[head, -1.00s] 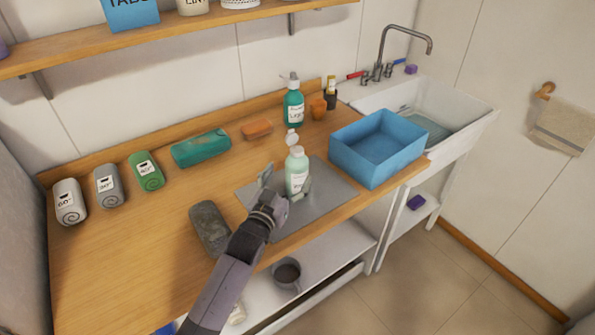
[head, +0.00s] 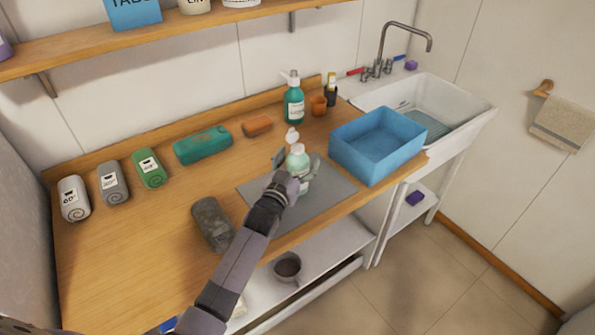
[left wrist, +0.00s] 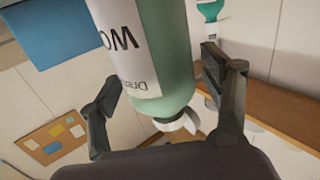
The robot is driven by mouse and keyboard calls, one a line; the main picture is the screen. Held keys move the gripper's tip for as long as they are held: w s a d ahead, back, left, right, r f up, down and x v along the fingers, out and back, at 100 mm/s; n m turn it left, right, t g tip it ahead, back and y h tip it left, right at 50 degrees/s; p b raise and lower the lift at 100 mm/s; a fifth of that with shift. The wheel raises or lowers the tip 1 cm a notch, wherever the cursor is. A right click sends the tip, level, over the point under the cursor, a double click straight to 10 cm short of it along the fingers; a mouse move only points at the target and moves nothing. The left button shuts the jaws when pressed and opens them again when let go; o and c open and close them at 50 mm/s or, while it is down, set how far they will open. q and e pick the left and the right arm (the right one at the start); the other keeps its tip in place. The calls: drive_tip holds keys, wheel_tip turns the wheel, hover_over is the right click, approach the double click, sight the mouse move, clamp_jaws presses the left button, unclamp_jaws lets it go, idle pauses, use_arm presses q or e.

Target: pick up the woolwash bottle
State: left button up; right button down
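The woolwash bottle (head: 298,161), pale green with a white label and a pale cap, stands on the grey mat (head: 330,193) on the wooden counter. My left gripper (head: 296,163) is around it from the front, one finger on each side. In the left wrist view the bottle (left wrist: 165,45) appears upside down, its label partly readable, between the spread fingers of the gripper (left wrist: 168,100). Gaps show between the fingers and the bottle there. The bottle's lower part is partly hidden by my gripper in the head view. My right gripper is not in view.
A blue tub (head: 375,150) stands close to the bottle's right. A teal pump bottle (head: 293,103) and an orange cup (head: 318,106) stand behind. Rolled towels (head: 113,184) line the left.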

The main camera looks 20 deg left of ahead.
use_arm(q)
drive_tip(key=c, duration=1.1)
drive_tip(key=shift+c, duration=0.2)
drive_tip(key=shift+r, duration=0.15)
